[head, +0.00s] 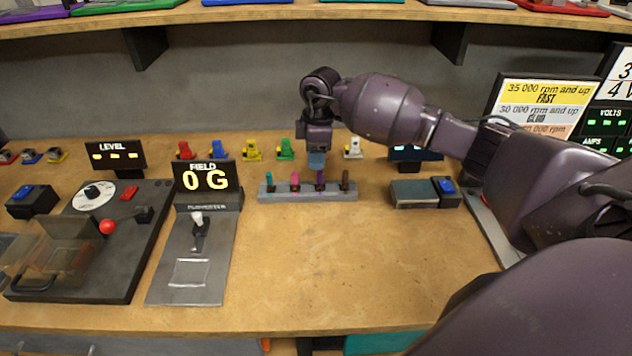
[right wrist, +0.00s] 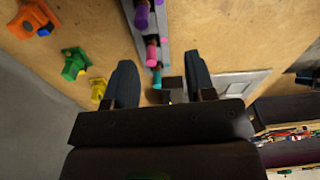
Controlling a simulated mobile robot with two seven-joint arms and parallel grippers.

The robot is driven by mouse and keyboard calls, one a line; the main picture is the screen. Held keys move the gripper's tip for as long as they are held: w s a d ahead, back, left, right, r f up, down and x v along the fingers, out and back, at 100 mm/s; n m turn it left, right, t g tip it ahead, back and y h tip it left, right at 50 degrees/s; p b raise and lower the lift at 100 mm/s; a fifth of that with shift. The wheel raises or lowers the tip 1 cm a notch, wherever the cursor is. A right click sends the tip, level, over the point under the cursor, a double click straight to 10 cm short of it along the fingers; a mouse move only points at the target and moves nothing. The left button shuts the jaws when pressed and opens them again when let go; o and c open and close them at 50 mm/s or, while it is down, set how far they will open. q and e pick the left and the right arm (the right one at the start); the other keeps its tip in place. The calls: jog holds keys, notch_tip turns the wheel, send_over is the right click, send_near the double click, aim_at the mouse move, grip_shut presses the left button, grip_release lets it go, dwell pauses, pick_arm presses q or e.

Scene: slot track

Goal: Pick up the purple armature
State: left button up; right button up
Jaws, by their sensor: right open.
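The purple armature (head: 320,182) stands upright in a grey rack (head: 308,196), between a pink armature (head: 295,181) and a dark one (head: 345,180). A teal armature (head: 270,181) is at the rack's left end. My right gripper (head: 317,162) points down just above the purple armature and hides its upper part. In the right wrist view the gripper (right wrist: 159,65) is open and empty. There the purple armature (right wrist: 142,15) is near the top edge, beyond the fingertips, and the pink (right wrist: 152,50) and teal (right wrist: 157,78) ones also show. My left gripper is not in view.
Several coloured parts, among them a green one (head: 286,150), stand in a row behind the rack. A fluxmeter (head: 190,260) reading 0 G is at left. A grey box with a blue switch (head: 445,187) is at right. The table front (head: 340,270) is clear.

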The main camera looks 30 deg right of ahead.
aim_at(320, 172)
jog(key=shift+w+d+r+m+h, duration=0.1)
jog(key=shift+d+r+m+h, duration=0.1)
jog(key=shift+d, duration=0.25)
jog(key=shift+w+d+r+m+h, duration=0.1)
jog(key=shift+d+m+h, duration=0.1)
jog(key=shift+d, duration=0.25)
notch_tip(320, 172, down, 4)
jog(key=shift+f, duration=0.1)
jog(key=f, duration=0.3)
jog(key=f+b, duration=0.1)
jog(key=f, duration=0.1)
jog(key=shift+w+d+f, duration=0.15)
jog(key=shift+w+f, duration=0.05)
jog(key=shift+f, duration=0.45)
jog(key=shift+c, duration=0.5)
jog(key=c, duration=0.5)
grip_shut()
jog(key=shift+r, duration=0.1)
